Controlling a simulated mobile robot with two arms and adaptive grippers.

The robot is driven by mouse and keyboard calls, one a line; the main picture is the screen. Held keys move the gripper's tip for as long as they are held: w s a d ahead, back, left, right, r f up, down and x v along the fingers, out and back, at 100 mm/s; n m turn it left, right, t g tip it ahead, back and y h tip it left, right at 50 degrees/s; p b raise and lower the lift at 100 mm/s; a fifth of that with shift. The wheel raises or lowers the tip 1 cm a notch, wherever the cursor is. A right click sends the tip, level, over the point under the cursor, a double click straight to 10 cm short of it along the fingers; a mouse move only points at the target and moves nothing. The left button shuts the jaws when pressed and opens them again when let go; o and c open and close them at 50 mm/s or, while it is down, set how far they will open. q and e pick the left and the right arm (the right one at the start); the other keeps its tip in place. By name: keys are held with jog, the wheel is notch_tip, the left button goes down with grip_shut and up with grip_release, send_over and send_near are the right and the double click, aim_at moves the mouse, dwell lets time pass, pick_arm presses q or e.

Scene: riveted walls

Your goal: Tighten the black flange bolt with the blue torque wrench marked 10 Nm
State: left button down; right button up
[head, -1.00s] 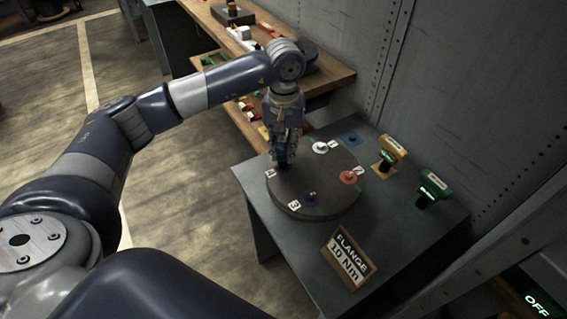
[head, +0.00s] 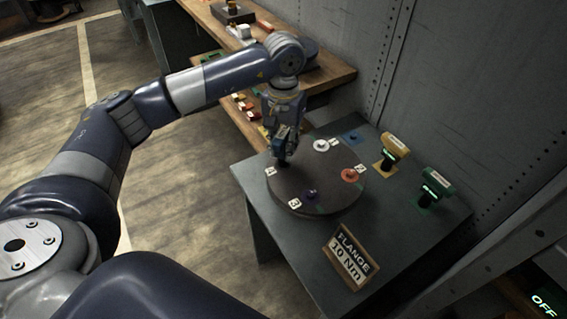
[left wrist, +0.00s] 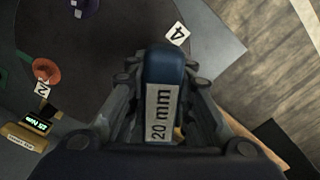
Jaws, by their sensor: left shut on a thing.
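My left gripper (head: 283,150) is shut on a blue tool (left wrist: 165,65), seen in the left wrist view with a white label that reads 20 mm. The gripper points down at the left side of the dark round flange (head: 330,187), near the tag 4 (head: 270,171). The black bolt is not visible; the gripper and tool cover the spot beside that tag, so I cannot tell whether the tool touches a bolt. White (head: 321,145), orange (head: 349,175) and purple (head: 311,196) bolts show elsewhere on the flange. My right gripper is not in view.
A sign (head: 350,256) reading FLANGE 10 Nm stands on the grey table (head: 260,215). A yellow tool (head: 396,146) and a green tool (head: 437,182) stand at the right. A blue pad (head: 352,138) lies empty near the riveted wall. A wooden bench (head: 325,80) is behind.

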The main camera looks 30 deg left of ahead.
pick_arm(q)
jog(key=shift+f, duration=0.1)
jog(key=shift+m+b, duration=0.45)
jog(key=shift+m, duration=0.05)
jog(key=shift+m+b, duration=0.35)
jog(key=shift+m, duration=0.35)
jog(key=shift+m+b, duration=0.5)
jog(key=shift+m, duration=0.6)
jog(key=shift+r, duration=0.25)
